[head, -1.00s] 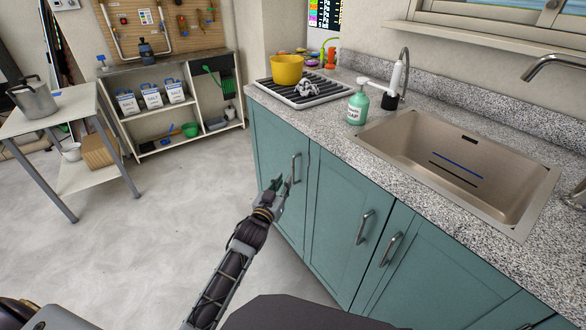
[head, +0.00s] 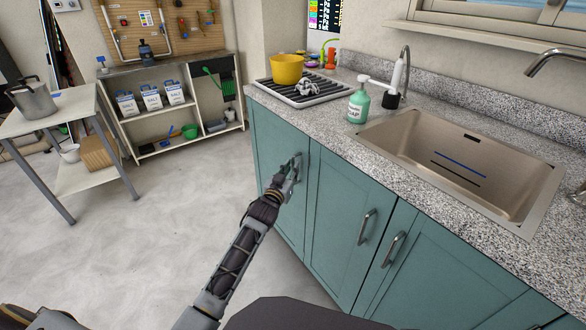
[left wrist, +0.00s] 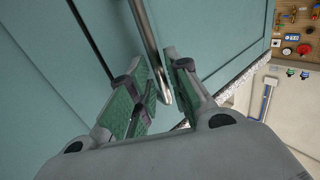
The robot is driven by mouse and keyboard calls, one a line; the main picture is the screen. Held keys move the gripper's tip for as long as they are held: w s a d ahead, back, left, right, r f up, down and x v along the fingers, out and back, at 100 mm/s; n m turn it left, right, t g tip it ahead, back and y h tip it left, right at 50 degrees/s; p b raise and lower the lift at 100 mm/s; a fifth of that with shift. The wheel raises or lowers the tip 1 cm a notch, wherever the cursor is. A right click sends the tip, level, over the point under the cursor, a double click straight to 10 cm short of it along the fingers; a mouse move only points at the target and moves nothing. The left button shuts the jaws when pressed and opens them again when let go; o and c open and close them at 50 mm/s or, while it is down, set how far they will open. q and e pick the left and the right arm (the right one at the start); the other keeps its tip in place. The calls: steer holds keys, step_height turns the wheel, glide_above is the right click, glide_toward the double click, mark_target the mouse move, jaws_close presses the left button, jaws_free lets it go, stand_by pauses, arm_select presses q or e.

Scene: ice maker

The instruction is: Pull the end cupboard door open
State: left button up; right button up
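The end cupboard door (head: 275,165) is a teal panel at the far left end of the counter, and it looks shut. Its metal bar handle (left wrist: 149,40) runs between the two green-padded fingers of my left gripper (left wrist: 158,92) in the left wrist view. The fingers are apart, with the handle's end between them and a gap visible. In the head view my left gripper (head: 290,172) is at the handle and hides most of it. My right gripper is not in view.
Two more teal doors with bar handles (head: 366,227) stand to the right. The counter (head: 330,118) above holds a soap bottle (head: 358,104), a drying rack with a yellow pot (head: 287,69), and a sink. The floor (head: 170,215) to the left is clear.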

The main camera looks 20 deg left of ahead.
arm_select(q)
steer(key=shift+w+d, duration=0.1)
steer(key=shift+w, duration=1)
steer(key=shift+c, duration=0.3)
jaws_close()
